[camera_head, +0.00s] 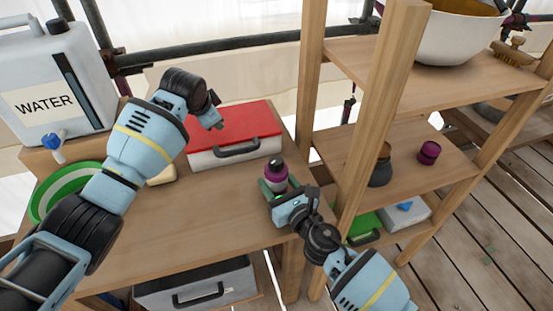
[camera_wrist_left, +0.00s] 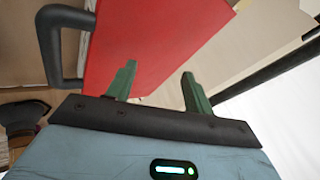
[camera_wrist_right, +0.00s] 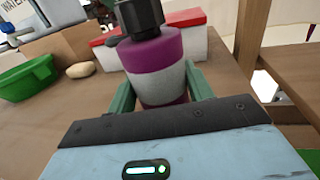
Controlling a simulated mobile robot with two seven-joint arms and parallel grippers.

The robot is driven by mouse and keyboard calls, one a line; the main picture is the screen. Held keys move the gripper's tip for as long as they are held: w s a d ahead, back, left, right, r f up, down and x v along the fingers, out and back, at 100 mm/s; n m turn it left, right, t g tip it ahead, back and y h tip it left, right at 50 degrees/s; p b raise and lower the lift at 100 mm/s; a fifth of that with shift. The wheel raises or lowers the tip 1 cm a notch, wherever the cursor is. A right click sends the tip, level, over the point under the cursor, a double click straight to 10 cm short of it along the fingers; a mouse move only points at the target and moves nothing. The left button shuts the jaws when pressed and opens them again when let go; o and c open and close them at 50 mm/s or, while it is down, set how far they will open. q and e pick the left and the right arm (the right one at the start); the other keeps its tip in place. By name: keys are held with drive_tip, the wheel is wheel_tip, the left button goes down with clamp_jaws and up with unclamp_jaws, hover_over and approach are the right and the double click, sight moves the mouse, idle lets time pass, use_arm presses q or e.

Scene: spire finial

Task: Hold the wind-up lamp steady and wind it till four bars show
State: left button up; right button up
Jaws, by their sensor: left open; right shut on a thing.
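A purple and white upright cylinder with a black top (camera_head: 275,171) stands over the wooden table near its right end. My left gripper (camera_head: 217,112) is above the red-lidded box, up and left of the cylinder. The left wrist view shows its fingers (camera_wrist_left: 157,72) apart and empty.
The red-lidded box (camera_head: 235,121) lies behind the cylinder. A white water container (camera_head: 85,75), green bowl (camera_head: 45,190) and beige lump (camera_head: 163,174) are at left. A shelf post (camera_head: 375,110) rises just right of the cylinder. The table's front middle (camera_head: 190,225) is clear.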

use_arm(q)
drive_tip(key=a+n+t, duration=0.3)
drive_tip(key=shift+s+a+f+n+t+y, duration=0.2)
drive_tip(key=shift+s+f+n+t+y, duration=0.1)
drive_tip(key=shift+y, duration=0.1)
drive_tip(key=s+t, duration=0.1)
drive_tip(key=s+d+f+n+t, duration=0.1)
drive_tip(key=shift+s+d, duration=0.1)
drive_tip(key=shift+s, duration=0.25)
drive_tip(key=s+d+t+h, duration=0.25)
drive_tip(key=s+d, duration=0.25)
drive_tip(key=s, duration=0.3)
drive_tip(key=h, duration=0.7)
approach(273, 166)
drive_tip(key=shift+y, duration=0.25)
drive_tip(key=x, duration=1.1)
drive_tip(key=shift+w+d+r, duration=0.15)
drive_tip(key=shift+w+d, duration=0.1)
drive_tip(key=shift+w, duration=0.05)
drive_tip(key=c, duration=1)
